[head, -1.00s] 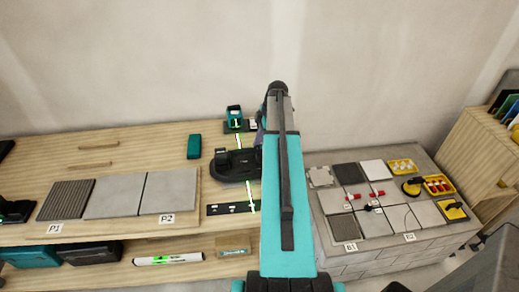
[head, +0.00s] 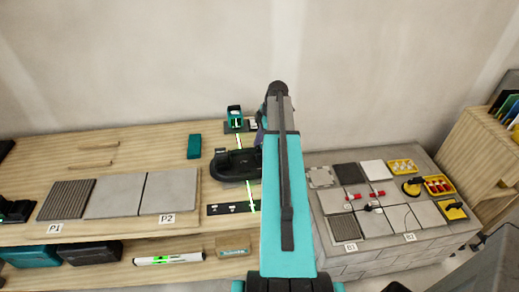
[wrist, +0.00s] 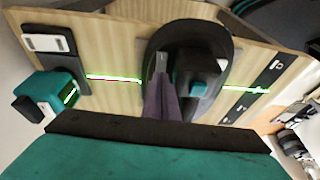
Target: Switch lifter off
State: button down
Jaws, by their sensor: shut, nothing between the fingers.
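The lifter, by its look, is a black oval device (head: 234,166) on the wooden bench, just left of my arm in the head view. In the head view my arm hides most of the gripper. The switch's state cannot be made out.
A teal laser unit (head: 235,116) stands behind the oval and a green line crosses the bench. A black strip (head: 232,208) lies in front. Grey tiles (head: 113,197) lie left. A block stand (head: 345,247) at right holds tiles, red clips and yellow trays.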

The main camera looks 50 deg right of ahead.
jog(key=shift+f+b, duration=0.35)
jog(key=shift+f, duration=0.25)
dwell(0.5)
jog(key=shift+r, duration=0.1)
notch_tip(320, 180, up, 7)
jog(key=p, duration=0.3)
dwell(1.1)
